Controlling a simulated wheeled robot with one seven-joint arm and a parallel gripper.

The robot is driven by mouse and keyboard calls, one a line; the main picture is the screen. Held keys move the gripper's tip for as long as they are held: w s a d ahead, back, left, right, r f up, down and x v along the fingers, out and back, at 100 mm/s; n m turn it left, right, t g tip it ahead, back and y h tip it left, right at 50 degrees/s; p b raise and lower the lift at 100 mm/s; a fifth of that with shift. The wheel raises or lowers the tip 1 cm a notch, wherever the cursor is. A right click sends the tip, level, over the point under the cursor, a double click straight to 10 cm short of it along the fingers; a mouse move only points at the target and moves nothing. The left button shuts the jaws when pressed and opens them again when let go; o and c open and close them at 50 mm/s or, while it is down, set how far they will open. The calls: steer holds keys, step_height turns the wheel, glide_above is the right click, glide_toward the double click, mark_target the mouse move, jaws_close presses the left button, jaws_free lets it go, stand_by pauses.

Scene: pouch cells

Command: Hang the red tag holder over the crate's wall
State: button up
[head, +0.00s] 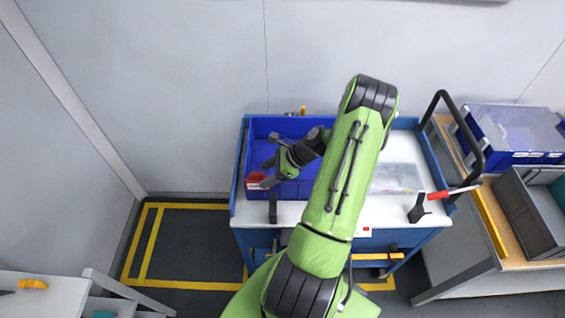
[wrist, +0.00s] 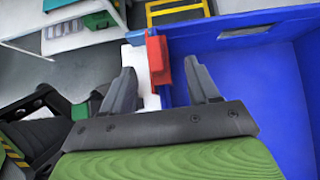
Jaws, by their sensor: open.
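The red tag holder (head: 256,178) sits at the top of the blue crate's near wall, close to the left corner, with a pale label on its outer face. In the wrist view the red tag holder (wrist: 157,62) straddles the wall rim, one part outside and one part inside. The blue crate (head: 292,188) stands on the cart; its wall and floor fill the right of the wrist view (wrist: 240,85). My gripper (head: 266,172) is open at that corner. In the wrist view its fingers (wrist: 160,68) are apart, one each side of the wall, with the holder between or just beyond the tips.
The cart's white top (head: 350,212) carries a small black block (head: 272,207), a black stand (head: 417,209) with a red-handled tool (head: 438,195), and a clear tray (head: 397,178). A bench with bins (head: 530,210) stands at right. My arm covers the crate's right part.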

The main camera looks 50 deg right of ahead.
steer(key=v, duration=1.1)
steer(key=shift+s+p, duration=0.15)
steer(key=shift+p, duration=0.25)
steer(key=w+a+r+n+g+h, duration=0.2)
steer(key=w+a+r+n, duration=0.1)
steer(key=a+r+n, duration=0.5)
steer(key=w+a+r+n+g+h, duration=0.25)
steer(key=a+r+n, duration=0.35)
steer(key=a, duration=0.4)
steer(key=s+a+r+n+t, duration=0.1)
steer(key=s+a+r+n, duration=0.2)
steer(key=s+a+n, duration=0.3)
steer(key=s+a+r+n+t+h, duration=0.1)
steer(key=s+a+r+n, duration=0.3)
steer(key=n, duration=0.4)
steer(key=shift+s+a+r+t, duration=0.25)
steer(key=shift+s+a+t, duration=0.3)
steer(key=shift+s+a, duration=0.45)
